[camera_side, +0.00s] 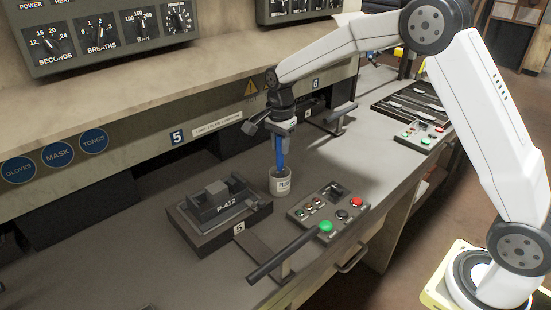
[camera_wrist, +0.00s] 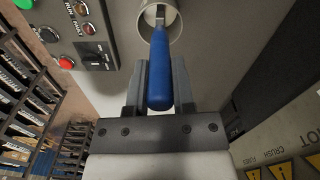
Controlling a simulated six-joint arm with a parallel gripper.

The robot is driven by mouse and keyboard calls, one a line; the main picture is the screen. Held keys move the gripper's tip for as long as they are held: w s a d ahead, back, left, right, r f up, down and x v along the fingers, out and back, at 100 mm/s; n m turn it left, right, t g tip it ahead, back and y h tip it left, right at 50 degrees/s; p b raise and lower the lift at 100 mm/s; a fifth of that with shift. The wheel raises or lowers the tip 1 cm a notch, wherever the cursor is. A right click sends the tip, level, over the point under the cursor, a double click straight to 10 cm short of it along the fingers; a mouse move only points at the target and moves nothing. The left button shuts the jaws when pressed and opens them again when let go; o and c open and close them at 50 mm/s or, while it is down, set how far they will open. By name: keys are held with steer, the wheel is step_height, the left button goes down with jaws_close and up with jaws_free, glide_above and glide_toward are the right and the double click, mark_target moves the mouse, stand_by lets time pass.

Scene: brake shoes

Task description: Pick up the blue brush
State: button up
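The blue brush (camera_side: 280,150) stands upright in a small grey pot (camera_side: 280,183) with partly readable lettering. In the wrist view, its blue handle (camera_wrist: 160,75) runs from the pot's mouth (camera_wrist: 172,33) down between my two fingers. My gripper (camera_side: 281,130) is above the pot at the upper end of the brush. In the wrist view, my gripper (camera_wrist: 162,68) has one dark finger on each side of the handle, very close to it. I cannot tell whether both fingers touch it. The brush's lower end is hidden in the pot.
A dark P-412 fixture (camera_side: 222,205) sits left of the pot. A button box (camera_side: 328,211) with green and red buttons is to the right, and a dark bar handle (camera_side: 290,255) is in front. A shelf (camera_side: 180,85) overhangs the bench behind.

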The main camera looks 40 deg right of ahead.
jaws_close()
steer(key=shift+r, duration=0.1)
steer(key=shift+r, duration=0.4)
step_height(320, 180, up, 2)
steer(key=s+r, duration=1)
steer(key=s, duration=0.4)
steer(key=shift+a, duration=0.1)
stand_by(0.3)
